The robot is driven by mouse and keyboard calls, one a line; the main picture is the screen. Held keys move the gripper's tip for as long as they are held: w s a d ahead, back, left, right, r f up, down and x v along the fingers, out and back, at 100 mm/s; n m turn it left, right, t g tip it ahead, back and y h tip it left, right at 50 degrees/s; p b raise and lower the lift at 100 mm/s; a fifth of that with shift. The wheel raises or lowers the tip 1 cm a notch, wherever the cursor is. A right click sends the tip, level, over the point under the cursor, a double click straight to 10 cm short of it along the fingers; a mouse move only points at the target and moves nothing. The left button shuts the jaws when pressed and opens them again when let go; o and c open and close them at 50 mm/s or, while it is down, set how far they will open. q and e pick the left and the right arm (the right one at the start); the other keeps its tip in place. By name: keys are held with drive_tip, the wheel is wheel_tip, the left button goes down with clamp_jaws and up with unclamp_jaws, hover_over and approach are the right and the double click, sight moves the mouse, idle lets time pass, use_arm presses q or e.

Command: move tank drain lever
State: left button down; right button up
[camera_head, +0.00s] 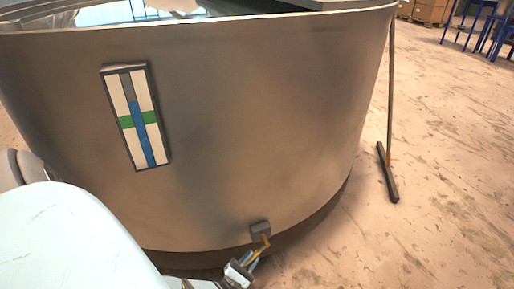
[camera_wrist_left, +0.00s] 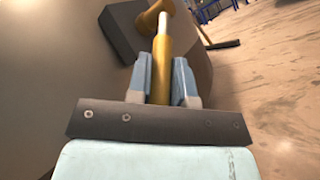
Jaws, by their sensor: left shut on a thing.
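The tank (camera_head: 270,110) is a large round metal vessel that fills most of the head view. Its drain lever (camera_head: 265,239) is a small brass-coloured handle on a dark square block (camera_head: 260,230) low on the tank wall. In the left wrist view the lever (camera_wrist_left: 162,75) runs between the two light blue fingers. My left gripper (camera_head: 245,268) is shut on the lever; the fingers also show in the left wrist view (camera_wrist_left: 163,80). The lever's lower end is hidden behind the gripper's dark palm plate. My right gripper is not in view.
A level gauge (camera_head: 137,117) with a blue column and green marks is on the tank wall. A thin dark stand (camera_head: 388,172) with a foot bar is right of the tank. Open scuffed floor (camera_head: 440,150) lies to the right. Boxes (camera_head: 430,11) and blue frames are far back.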

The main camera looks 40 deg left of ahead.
use_arm(q)
drive_tip(key=shift+w+f, duration=0.1)
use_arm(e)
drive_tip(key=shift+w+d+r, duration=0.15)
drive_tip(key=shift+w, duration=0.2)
use_arm(q)
drive_tip(key=c, duration=1.1)
unclamp_jaws()
drive_tip(key=shift+o, duration=0.3)
